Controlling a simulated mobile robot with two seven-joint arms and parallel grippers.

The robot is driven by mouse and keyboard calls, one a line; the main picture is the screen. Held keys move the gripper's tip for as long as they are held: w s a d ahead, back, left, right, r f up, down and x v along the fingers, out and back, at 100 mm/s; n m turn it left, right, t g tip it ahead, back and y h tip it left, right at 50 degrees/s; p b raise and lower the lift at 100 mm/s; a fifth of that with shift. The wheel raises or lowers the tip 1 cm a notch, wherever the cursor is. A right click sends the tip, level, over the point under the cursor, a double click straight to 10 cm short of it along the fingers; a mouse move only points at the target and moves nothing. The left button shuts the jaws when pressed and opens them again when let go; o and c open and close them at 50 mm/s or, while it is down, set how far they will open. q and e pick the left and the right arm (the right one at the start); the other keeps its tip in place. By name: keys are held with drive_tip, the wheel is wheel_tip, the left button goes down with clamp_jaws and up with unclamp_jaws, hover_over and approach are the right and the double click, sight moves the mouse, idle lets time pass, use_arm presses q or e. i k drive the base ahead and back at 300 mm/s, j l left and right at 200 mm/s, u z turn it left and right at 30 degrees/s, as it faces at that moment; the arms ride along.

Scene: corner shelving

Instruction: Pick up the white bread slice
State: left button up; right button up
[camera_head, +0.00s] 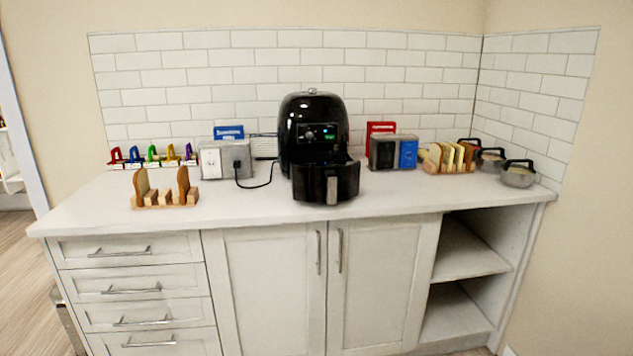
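A wooden rack (432,169) on the right part of the counter holds several upright bread slices. A pale, whitish-yellow slice (447,156) stands among them, with browner slices beside it. The slices overlap and are small, so I cannot tell for sure which one is the white slice. A second wooden rack (165,201) at the left front of the counter holds two brown slices, one at its left end (141,184) and one towards its right end (183,184). Neither of my grippers shows in the head view.
A black air fryer (315,135) with its drawer (318,184) pulled out stands mid-counter. Lidded pots (518,176) stand at the right end. The front counter strip (255,207) is clear.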

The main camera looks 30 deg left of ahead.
sight(140, 181)
drive_tip(key=u, duration=1)
